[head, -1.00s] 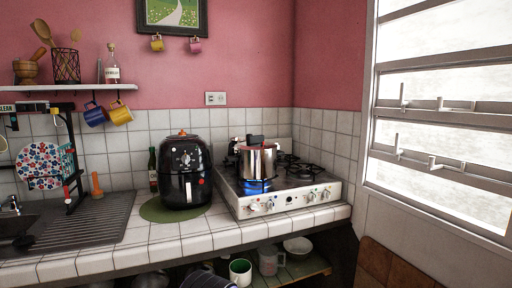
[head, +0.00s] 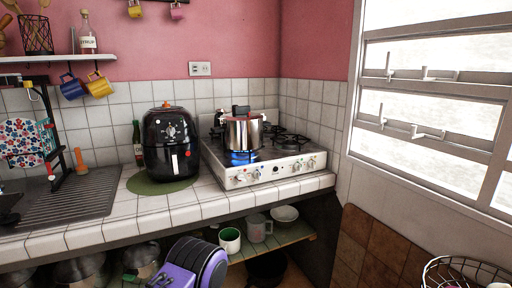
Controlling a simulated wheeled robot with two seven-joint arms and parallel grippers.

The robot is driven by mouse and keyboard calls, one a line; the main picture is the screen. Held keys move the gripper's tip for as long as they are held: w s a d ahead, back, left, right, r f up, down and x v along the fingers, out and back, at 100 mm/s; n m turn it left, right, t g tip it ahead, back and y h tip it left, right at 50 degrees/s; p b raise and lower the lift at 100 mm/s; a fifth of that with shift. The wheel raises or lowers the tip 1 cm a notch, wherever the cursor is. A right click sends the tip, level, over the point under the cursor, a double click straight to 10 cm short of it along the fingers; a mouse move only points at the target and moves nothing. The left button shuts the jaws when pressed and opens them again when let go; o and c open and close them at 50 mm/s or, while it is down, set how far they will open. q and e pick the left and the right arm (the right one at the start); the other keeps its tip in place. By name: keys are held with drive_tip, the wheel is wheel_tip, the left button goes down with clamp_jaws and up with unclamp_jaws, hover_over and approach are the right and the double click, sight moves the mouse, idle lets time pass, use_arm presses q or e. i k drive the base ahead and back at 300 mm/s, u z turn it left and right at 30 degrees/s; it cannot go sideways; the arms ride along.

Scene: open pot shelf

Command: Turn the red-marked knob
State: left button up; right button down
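The white gas stove (head: 262,168) stands on the tiled counter near the right wall, with a row of small knobs (head: 298,166) along its front face. Tiny reddish specks show by the knobs, but I cannot tell which knob bears the red mark. A shiny steel pot (head: 243,132) sits on the front left burner over a blue flame. A purple and black part at the bottom middle looks like my own arm; no gripper fingertips can be made out, and nothing of mine touches the stove.
A black air fryer (head: 170,143) stands left of the stove on a green mat (head: 142,185). Below the counter, a lower shelf (head: 290,249) holds a green-rimmed mug (head: 230,240), a clear jug (head: 258,228) and a bowl (head: 284,216). A wire basket (head: 466,272) is at lower right.

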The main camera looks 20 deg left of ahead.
sight(239, 178)
drive_tip(key=k, duration=0.5)
drive_tip(key=u, duration=1.65)
drive_tip(key=i, duration=1.05)
drive_tip(key=z, duration=2.25)
